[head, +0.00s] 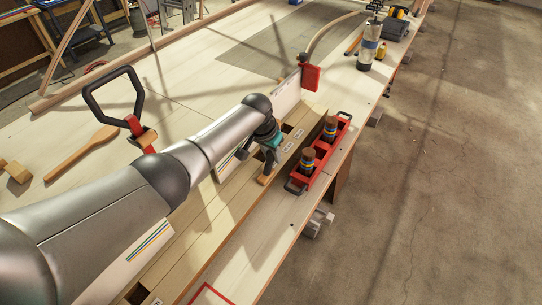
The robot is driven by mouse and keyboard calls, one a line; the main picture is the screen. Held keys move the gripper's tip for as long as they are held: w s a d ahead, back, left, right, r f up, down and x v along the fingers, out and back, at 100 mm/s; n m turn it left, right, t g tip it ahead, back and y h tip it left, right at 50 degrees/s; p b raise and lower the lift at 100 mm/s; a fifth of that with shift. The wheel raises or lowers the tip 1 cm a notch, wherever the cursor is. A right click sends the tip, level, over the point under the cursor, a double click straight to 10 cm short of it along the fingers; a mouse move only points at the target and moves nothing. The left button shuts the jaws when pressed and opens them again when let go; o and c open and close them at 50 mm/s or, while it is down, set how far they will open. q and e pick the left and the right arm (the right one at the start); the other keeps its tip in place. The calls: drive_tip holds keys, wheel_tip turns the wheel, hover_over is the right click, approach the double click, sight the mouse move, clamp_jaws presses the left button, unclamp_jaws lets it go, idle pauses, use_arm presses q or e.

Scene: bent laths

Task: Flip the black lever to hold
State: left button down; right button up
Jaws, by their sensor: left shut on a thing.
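My left arm reaches in from the left to a long wooden fixture (196,222) on the workbench. My left gripper (268,163) is low over the fixture, shut on a small brown wooden piece (267,174) at its fingertips. The arm and gripper cover part of the fixture and its slots. A large black loop handle (113,92) on a red stem stands at the left of the bench; I cannot tell whether it is the lever. Small white labels (288,147) lie on the fixture, too small to read. My right gripper is not in view.
A red tray (325,160) with black handles holds two brown-topped cylinders (308,160) close right of my gripper. A red block (310,77) stands at the fixture's far end. A wooden paddle (82,152) lies at left. A bottle (367,47) stands far back. Open floor lies right.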

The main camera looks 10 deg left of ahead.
use_arm(q)
drive_tip(key=shift+s+f, duration=0.1)
idle(0.3)
drive_tip(key=c, duration=0.6)
unclamp_jaws()
drive_tip(key=shift+r+p, duration=0.35)
drive_tip(key=shift+r, duration=0.35)
drive_tip(key=p+v, duration=0.2)
drive_tip(key=v, duration=1.2)
